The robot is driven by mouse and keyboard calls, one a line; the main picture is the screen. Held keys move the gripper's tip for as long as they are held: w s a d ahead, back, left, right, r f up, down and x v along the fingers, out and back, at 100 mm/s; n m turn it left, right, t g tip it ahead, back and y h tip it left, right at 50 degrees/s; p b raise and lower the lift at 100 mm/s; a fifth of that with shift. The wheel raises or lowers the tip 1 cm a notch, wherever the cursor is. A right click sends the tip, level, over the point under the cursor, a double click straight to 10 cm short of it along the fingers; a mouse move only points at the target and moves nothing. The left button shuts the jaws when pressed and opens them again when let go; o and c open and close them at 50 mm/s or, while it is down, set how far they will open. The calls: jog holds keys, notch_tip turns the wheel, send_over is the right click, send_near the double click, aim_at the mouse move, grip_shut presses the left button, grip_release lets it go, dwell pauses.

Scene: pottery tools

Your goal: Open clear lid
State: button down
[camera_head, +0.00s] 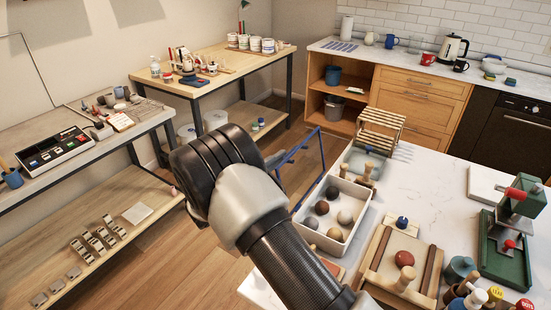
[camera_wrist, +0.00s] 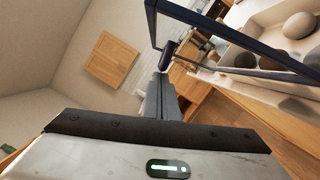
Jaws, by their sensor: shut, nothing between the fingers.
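The clear lid (camera_head: 322,150) is a see-through panel in a blue frame. It stands raised and tilted at the left edge of a white box (camera_head: 349,225) holding several clay balls, so the box is uncovered. In the wrist view the lid's dark blue frame (camera_wrist: 235,38) crosses the top right, with the box and balls behind it. My gripper (camera_wrist: 163,85) is shut and empty. Its tips appear close to a short dark blue piece at the frame's corner; I cannot tell whether they touch. In the head view my arm mostly hides the gripper.
A wooden tray (camera_head: 436,262) with a red ball stands right of the box, with tool bottles in front of it. A green press (camera_head: 508,250) is at the far right. A slatted wooden rack (camera_head: 381,128) stands behind. Open floor lies left of the table.

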aim_at(303, 148)
jog(key=d+m+b, duration=0.1)
jog(key=s+d+r+m+b, duration=0.1)
jog(key=b, duration=0.1)
jog(key=s+d+r+m+b, duration=0.1)
jog(key=shift+d+m+g, duration=0.2)
jog(key=shift+m+g, duration=0.2)
jog(key=shift+d+r, duration=0.25)
jog(key=shift+r, duration=0.05)
